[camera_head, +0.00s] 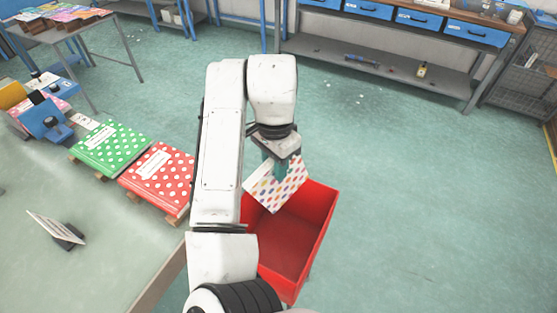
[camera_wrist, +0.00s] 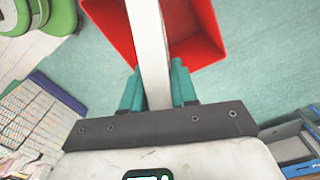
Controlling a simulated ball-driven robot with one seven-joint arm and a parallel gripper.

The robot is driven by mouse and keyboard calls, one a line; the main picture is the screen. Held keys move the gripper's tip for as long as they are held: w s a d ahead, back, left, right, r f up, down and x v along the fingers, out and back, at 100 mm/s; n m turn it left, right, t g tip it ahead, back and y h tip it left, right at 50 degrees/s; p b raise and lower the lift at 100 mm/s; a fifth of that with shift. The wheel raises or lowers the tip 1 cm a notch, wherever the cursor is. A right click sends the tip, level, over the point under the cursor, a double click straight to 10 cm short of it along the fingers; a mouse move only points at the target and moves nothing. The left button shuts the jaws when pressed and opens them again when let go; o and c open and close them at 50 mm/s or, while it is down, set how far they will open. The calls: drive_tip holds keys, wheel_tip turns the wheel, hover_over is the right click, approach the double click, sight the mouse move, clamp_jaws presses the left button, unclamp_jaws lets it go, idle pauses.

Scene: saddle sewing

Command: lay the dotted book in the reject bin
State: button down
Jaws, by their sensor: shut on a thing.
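The dotted book (camera_head: 277,185) is white with multicoloured dots. My gripper (camera_head: 283,158) is shut on its upper edge and holds it tilted at the red reject bin (camera_head: 294,243), over the bin's far left part. In the wrist view the book (camera_wrist: 147,45) shows edge-on as a pale strip between the teal fingers of my gripper (camera_wrist: 157,85). The red bin (camera_wrist: 205,25) lies beyond it there. The book's lower corner overlaps the bin opening in the head view; I cannot tell whether it is below the rim. The visible bin floor is empty.
A table (camera_head: 110,235) stands left of the bin, with a green dotted book (camera_head: 112,148) and a red dotted book (camera_head: 160,177) near its edge. A small sign (camera_head: 55,229) stands on it. A workbench (camera_head: 400,55) is at the back. The floor right of the bin is clear.

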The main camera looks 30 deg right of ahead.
sight(276, 200)
drive_tip(key=shift+a, duration=0.1)
wheel_tip(276, 200, down, 28)
drive_tip(key=b, duration=1.5)
drive_tip(key=shift+r, duration=0.15)
idle(0.7)
drive_tip(key=shift+c, duration=0.9)
unclamp_jaws()
idle(0.7)
wheel_tip(276, 200, up, 14)
drive_tip(key=p, duration=1.2)
idle(0.3)
